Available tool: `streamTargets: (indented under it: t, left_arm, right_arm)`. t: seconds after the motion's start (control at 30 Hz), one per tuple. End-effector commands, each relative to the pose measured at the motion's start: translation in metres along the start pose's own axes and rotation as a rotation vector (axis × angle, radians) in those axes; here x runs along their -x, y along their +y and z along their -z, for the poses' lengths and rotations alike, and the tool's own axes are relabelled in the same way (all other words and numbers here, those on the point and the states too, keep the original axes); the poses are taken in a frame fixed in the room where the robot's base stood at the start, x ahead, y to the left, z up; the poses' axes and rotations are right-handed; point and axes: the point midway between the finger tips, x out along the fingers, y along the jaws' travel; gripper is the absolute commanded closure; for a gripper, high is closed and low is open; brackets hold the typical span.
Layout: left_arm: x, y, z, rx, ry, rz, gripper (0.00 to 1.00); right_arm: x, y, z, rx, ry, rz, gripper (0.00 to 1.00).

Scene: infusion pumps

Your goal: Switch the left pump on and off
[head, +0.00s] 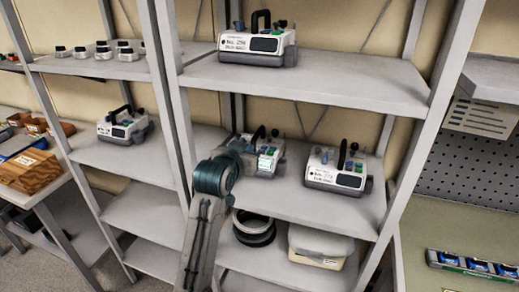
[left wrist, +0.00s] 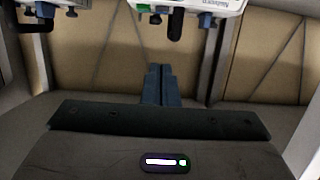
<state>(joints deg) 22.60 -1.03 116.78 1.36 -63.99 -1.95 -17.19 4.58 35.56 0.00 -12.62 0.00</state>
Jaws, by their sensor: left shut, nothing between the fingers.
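The left pump (head: 269,158) stands on the middle shelf, its left part hidden behind my left arm. Its small screen looks pale green and lit. My left gripper (head: 241,145) is at the left end of this pump; its fingertips are hard to make out there. In the left wrist view the fingers (left wrist: 159,72) are shut together and empty. White pump bodies show at the top edge of that view, one near the middle (left wrist: 200,5) and one at the left; which is which I cannot tell. My right gripper is out of view.
Another pump (head: 338,170) with a dark screen stands to the right on the same shelf. One pump (head: 257,45) is on the shelf above and another (head: 125,126) on the left rack. Shelf posts flank the arm. Coiled tubing (head: 254,228) and a tub (head: 320,246) are below.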

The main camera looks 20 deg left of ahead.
Motion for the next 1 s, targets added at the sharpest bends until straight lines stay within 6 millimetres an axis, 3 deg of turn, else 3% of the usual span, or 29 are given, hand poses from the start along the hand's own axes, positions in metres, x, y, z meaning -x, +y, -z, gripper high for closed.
streamTargets:
  t: [0.53,1.0]
  left_arm:
    - [-0.01,0.001,0.007,0.001,0.008,-0.001,1.0]
    - [-0.092,0.001,0.01,0.001,0.007,-0.001,1.0]
  right_arm:
    - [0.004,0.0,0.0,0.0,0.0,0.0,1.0]
    - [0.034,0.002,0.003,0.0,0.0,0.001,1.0]
